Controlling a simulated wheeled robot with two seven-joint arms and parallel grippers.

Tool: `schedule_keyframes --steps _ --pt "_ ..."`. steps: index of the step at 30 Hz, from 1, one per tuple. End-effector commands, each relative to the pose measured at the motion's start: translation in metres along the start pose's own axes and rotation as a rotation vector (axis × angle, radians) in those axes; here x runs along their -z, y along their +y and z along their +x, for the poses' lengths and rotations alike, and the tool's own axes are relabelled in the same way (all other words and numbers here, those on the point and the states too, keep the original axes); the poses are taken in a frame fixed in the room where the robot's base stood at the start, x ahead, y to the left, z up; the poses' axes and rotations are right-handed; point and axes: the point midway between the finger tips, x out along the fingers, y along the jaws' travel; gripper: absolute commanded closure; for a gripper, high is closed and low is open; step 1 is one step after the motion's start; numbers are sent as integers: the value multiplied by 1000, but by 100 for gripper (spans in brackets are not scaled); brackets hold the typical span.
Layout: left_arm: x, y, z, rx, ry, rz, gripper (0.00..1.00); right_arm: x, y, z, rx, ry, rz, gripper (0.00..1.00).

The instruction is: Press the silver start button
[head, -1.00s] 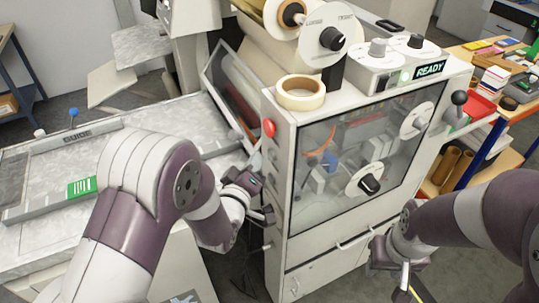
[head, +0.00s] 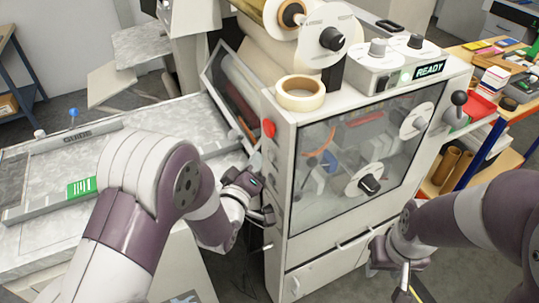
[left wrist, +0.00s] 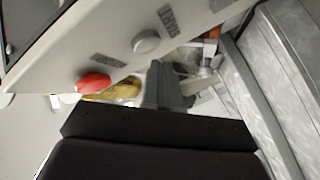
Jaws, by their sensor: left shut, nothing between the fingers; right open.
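The silver button (left wrist: 147,41) is a round grey knob on the pale side panel in the left wrist view, beside a dark label. A red button (left wrist: 93,83) sits on the same panel; it also shows in the head view (head: 269,128). My left gripper (left wrist: 162,72) is shut and empty, its fingertips close to the silver button; I cannot tell whether they touch. In the head view my left gripper (head: 257,172) is at the machine's left side, below the red button. My right gripper (head: 388,262) is open, low in front of the machine.
The machine (head: 345,225) has a glass front window and a lit READY display (head: 430,69). A tape roll (head: 300,93) lies on its top. A metal feed table (head: 150,120) stands at left. A wooden table with small items (head: 500,85) is at right.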

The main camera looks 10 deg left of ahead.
Motion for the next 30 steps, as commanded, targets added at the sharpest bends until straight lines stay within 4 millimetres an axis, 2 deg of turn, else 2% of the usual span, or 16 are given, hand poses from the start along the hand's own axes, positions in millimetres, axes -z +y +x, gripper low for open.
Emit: schedule_keyframes --steps 30 --pt "-4 4 6 0 0 0 100 0 0 4 0 0 0 57"
